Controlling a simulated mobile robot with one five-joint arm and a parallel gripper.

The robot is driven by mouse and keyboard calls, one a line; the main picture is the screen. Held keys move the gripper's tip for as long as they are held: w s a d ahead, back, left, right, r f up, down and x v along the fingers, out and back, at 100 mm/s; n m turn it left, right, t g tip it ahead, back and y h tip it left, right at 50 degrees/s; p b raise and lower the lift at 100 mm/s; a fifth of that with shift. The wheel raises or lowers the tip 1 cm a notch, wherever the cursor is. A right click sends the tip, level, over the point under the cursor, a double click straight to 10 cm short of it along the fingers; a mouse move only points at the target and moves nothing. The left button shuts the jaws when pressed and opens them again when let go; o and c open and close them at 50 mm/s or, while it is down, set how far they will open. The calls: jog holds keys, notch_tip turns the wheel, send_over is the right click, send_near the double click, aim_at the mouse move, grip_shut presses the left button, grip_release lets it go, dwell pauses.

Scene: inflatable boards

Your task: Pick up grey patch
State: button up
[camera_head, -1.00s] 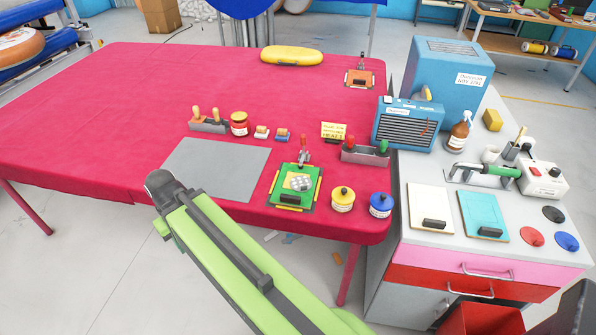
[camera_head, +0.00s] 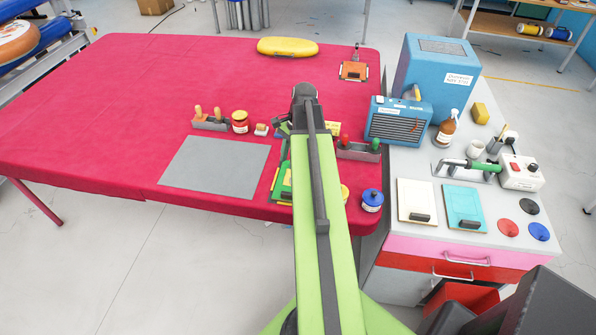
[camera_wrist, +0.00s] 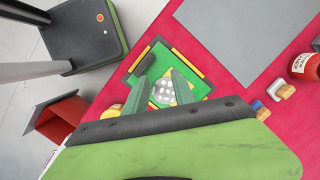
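A small grey patch with pale dots (camera_wrist: 163,91) lies on the green board (camera_wrist: 146,65) in the wrist view. In the head view my arm hides the patch and most of the green board (camera_head: 285,182). My gripper (camera_wrist: 160,76) is open and empty above the board. Its two green fingers are apart, and the patch shows between them. I cannot tell the height left between fingers and patch. A large flat grey sheet (camera_head: 214,167) lies on the red table left of the board; it also shows in the wrist view (camera_wrist: 225,35).
The red table (camera_head: 110,110) is clear on its left side. A red jar (camera_head: 240,122), a tool holder (camera_head: 210,123) and a blue-lidded jar (camera_head: 372,200) stand near the board. A blue machine (camera_head: 398,122) and a grey cabinet (camera_head: 470,215) are at the right.

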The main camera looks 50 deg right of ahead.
jog(key=s+d+r+m+t+p, duration=0.1)
jog(key=s+d+r+m, duration=0.1)
jog(key=s+d+m, duration=0.15)
jog(key=s+d+r+m+p, duration=0.1)
jog(key=s+d+r+m, duration=0.15)
jog(key=d, duration=0.25)
jog(key=shift+n, duration=0.4)
jog(key=b+x, duration=1.2)
jog(key=x, duration=0.1)
jog(key=shift+s+f, duration=0.1)
jog(key=shift+s, duration=0.2)
jog(key=b+x, duration=0.5)
jog(key=shift+w+a+f, duration=0.1)
jog(key=shift+w+a, duration=0.1)
jog(key=shift+w, duration=0.05)
jog(key=shift+r, duration=0.2)
grip_shut()
